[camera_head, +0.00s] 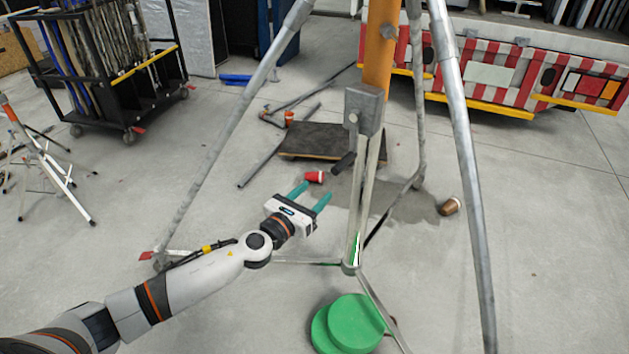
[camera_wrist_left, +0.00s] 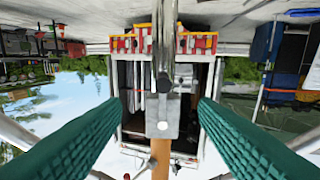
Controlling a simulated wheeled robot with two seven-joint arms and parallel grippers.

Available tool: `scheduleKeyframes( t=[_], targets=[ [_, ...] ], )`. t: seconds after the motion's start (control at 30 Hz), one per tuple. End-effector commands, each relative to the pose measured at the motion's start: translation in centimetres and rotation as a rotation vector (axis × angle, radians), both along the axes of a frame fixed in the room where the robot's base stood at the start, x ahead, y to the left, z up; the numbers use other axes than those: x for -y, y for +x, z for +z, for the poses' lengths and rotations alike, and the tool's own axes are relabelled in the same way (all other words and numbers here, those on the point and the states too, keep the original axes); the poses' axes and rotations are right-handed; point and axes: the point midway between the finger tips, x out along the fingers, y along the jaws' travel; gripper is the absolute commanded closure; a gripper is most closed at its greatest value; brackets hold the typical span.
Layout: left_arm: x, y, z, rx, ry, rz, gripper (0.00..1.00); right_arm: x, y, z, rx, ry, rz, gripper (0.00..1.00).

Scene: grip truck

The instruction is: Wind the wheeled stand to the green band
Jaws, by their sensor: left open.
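The wheeled stand has grey metal legs (camera_head: 467,150), an orange upper column (camera_head: 379,45) and a grey crank box (camera_head: 364,110). A crank handle with a dark grip (camera_head: 344,162) hangs at the box's lower left. A small green mark (camera_head: 356,248) shows low on the stand's centre post. My left gripper (camera_head: 314,192) is open and empty, left of and below the crank grip, apart from it. In the left wrist view, the box (camera_wrist_left: 162,115) and the dark grip (camera_wrist_left: 164,82) appear between the open green fingers (camera_wrist_left: 153,104). My right gripper is out of view.
Green round discs (camera_head: 352,324) lie by the stand's foot. A red cup (camera_head: 316,177) and a brown cup (camera_head: 450,206) lie on the floor. A dark dolly (camera_head: 325,141) is behind. A loaded cart (camera_head: 148,72) stands back left, a striped truck rear (camera_head: 510,75) back right.

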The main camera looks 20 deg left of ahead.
Motion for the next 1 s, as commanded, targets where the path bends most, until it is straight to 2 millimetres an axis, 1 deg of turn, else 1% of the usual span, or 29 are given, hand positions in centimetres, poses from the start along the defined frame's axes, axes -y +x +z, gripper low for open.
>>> scheduleKeyframes(
  t=[0.03, 0.1, 0.27, 0.57, 1.0],
  targets=[
    [-0.3, 0.0, 0.3, -0.002, 0.016, 0.005, 0.45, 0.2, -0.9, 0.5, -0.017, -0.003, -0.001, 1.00],
    [-0.4, 0.0, 0.1, -0.001, 0.027, 0.009, 0.45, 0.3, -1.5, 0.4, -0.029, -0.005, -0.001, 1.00],
    [-0.2, 1.0, 0.0, 0.001, 0.030, 0.010, 0.45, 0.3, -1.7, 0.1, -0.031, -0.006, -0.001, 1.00],
    [1.0, 5.2, 0.0, 0.002, 0.027, 0.009, 0.45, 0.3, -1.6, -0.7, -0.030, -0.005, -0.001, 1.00],
    [2.6, 11.3, -0.1, 0.001, 0.027, 0.008, 0.45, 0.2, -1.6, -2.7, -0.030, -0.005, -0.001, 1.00]
  ],
)
